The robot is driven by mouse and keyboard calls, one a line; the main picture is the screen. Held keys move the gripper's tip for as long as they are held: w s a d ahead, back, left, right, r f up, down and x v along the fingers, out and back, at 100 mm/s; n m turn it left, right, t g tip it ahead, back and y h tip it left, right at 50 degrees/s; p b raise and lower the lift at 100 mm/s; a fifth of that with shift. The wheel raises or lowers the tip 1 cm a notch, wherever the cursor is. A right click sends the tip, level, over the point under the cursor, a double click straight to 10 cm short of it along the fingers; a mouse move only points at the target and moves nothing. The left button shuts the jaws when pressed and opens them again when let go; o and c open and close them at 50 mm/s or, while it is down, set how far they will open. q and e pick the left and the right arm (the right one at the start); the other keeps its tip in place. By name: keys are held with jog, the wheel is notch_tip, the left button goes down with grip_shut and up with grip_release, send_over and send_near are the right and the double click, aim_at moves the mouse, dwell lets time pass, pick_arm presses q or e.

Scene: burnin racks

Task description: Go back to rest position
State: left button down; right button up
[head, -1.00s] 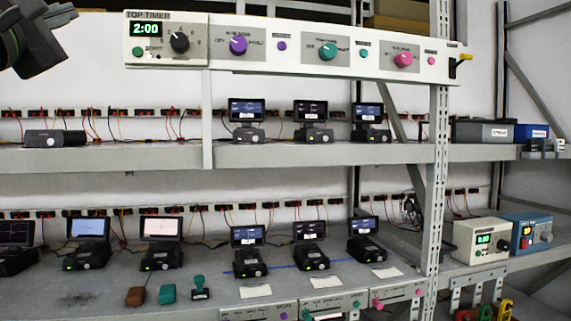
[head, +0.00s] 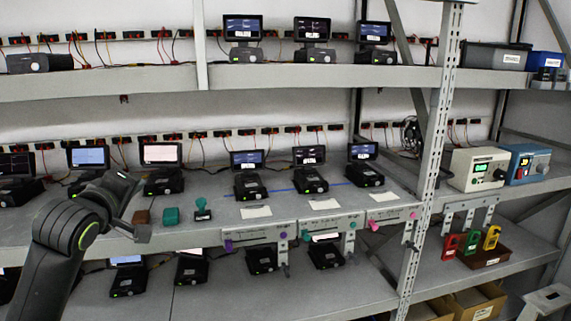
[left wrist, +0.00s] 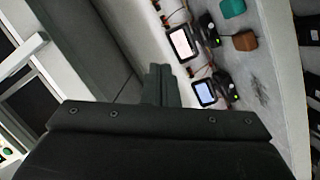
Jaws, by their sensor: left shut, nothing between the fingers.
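My left gripper (head: 142,232) is in front of the middle shelf at the left of the head view, beside a brown block (head: 141,216). It is shut and empty. In the left wrist view its closed fingers (left wrist: 160,85) show at the centre, apart from the small screens on the shelf beyond. My right gripper is not in view.
The middle shelf (head: 400,203) bears several devices with screens, a teal block (head: 171,215) and a teal-handled stamp (head: 202,209). A rack post (head: 432,150) stands at the right. Beyond it are a cream power box (head: 474,169) and a blue one (head: 527,163).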

pick_arm(q)
jog(key=s+f+m+g, duration=0.2)
jog(key=s+f, duration=0.3)
jog(key=f, duration=0.5)
jog(key=s+f+m+g, duration=0.2)
jog(key=s+f, duration=0.3)
jog(key=f, duration=0.4)
jog(key=s+f+m+g, duration=0.2)
jog(key=s+f, duration=0.3)
jog(key=f, duration=0.5)
jog(key=s+f+m+g+y, duration=0.15)
jog(key=s+f, duration=0.25)
jog(key=s, duration=0.4)
jog(key=s+f+m+g, duration=0.25)
jog(key=s+f, duration=0.25)
jog(key=s, duration=0.4)
jog(key=s+f+m+g, duration=0.1)
jog(key=s+f+g, duration=0.25)
jog(key=s, duration=0.45)
notch_tip(320, 180, down, 26)
jog(key=s+a+f, duration=0.1)
jog(key=s, duration=0.1)
jog(key=s+d+f+g, duration=0.1)
jog(key=s+f, duration=1.3)
jog(key=shift+g+h, duration=0.35)
